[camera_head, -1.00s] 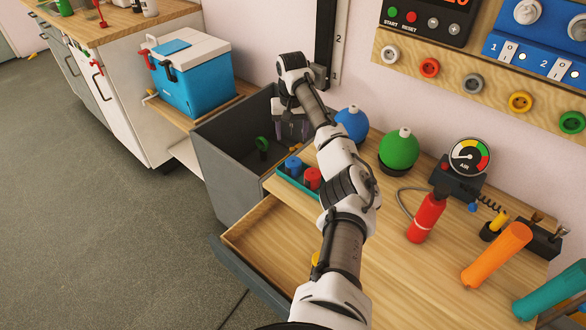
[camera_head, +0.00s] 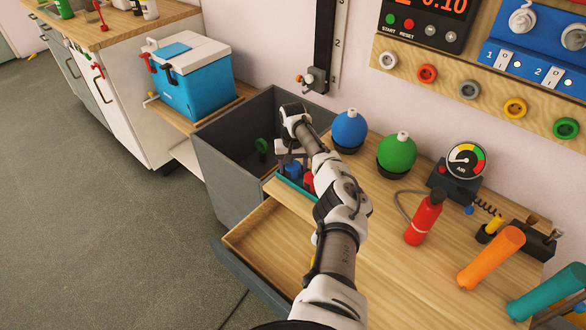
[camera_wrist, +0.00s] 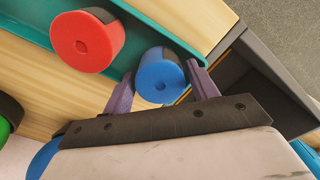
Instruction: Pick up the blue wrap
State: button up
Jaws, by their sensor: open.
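The blue wrap (camera_wrist: 161,76) is a small blue roll with a dark centre hole. It sits in a teal tray (camera_wrist: 130,58) beside a red wrap (camera_wrist: 87,41). In the wrist view my gripper (camera_wrist: 160,78) is open, with one purple finger on each side of the blue wrap. The right finger is very close to it; I cannot tell whether it touches. In the head view the blue wrap (camera_head: 292,168) and the red wrap (camera_head: 308,182) show in part behind my arm, and the gripper's fingers are mostly hidden.
The tray stands at the edge of a wooden worktop (camera_head: 390,235). A grey bin (camera_head: 222,172) with a green item (camera_head: 262,146) is to its left, and an open drawer (camera_head: 262,250) is below. Blue (camera_head: 349,129) and green (camera_head: 398,153) round bottles stand to the right.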

aim_at(293, 165)
jog(key=shift+f, duration=0.45)
jog(key=shift+c, duration=0.3)
jog(key=c, duration=0.7)
jog(key=shift+r, duration=0.1)
notch_tip(293, 165, up, 20)
jog(key=shift+f+b, duration=0.1)
jog(key=shift+b, duration=1.15)
